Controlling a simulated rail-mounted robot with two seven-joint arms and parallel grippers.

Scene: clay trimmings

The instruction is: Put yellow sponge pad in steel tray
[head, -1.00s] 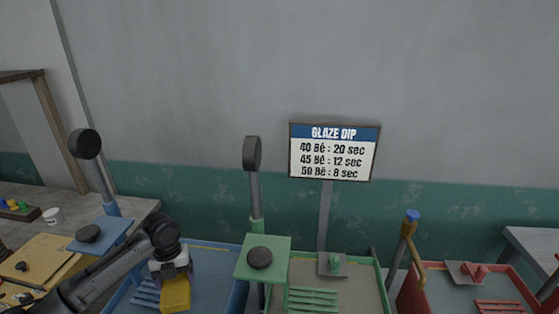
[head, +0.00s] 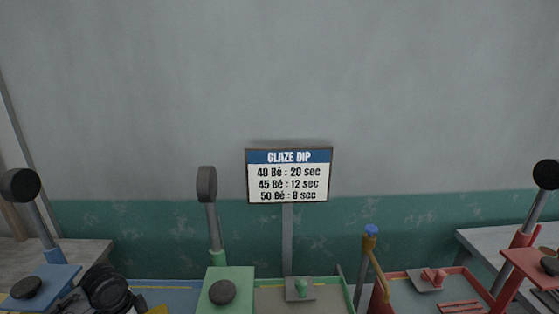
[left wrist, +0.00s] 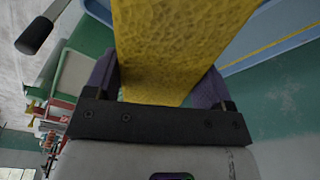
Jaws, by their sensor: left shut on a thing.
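The yellow sponge pad (left wrist: 180,45) fills the upper middle of the left wrist view, with a rough, pitted surface. My left gripper (left wrist: 157,82) is shut on it, with a purple finger at each side of the pad. In the head view only a sliver of the pad (head: 158,309) shows at the bottom edge, beside my dark arm joint, over the blue basin. I cannot make out a steel tray in either view. My right gripper is not in view.
Along the bottom of the head view stand a blue basin (head: 190,296), a green-rimmed basin (head: 325,297) and a red basin (head: 460,288). Upright posts with round dark heads rise near them. A glaze dip sign (head: 288,176) stands behind the green-rimmed one. A grey table (head: 505,240) is at right.

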